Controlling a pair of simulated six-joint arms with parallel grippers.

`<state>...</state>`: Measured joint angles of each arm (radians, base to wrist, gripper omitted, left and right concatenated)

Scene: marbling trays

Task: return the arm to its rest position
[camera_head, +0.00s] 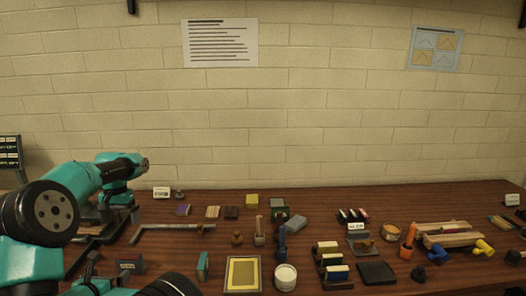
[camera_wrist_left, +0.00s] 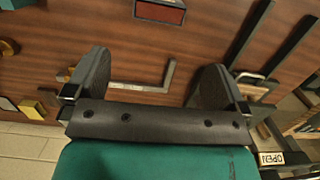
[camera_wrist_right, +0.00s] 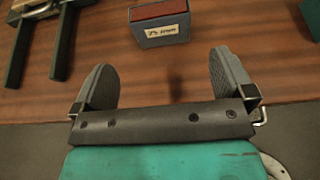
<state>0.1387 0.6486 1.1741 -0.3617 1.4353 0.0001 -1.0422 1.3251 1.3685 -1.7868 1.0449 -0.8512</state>
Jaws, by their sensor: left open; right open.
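My left gripper (camera_wrist_left: 156,66) is open in the left wrist view, its two dark fingers spread wide with nothing held. A grey bent rod (camera_wrist_left: 150,87) lies on the table beyond and between the fingers. My right gripper (camera_wrist_right: 165,64) is open in the right wrist view, also empty. A dark box with a red top and a white label (camera_wrist_right: 160,25) sits on the table ahead of its fingers. In the head view both arms are at the left side; the left arm is higher, and the right one is low at the bottom edge, mostly cut off.
The bent rod (camera_head: 170,227) lies near the arms in the head view. A yellow framed tray (camera_head: 243,274), a white pot (camera_head: 285,278), a black tray (camera_head: 376,272) and an orange cup (camera_head: 408,241) stand further right with several blocks. A brick wall (camera_head: 320,120) closes the back.

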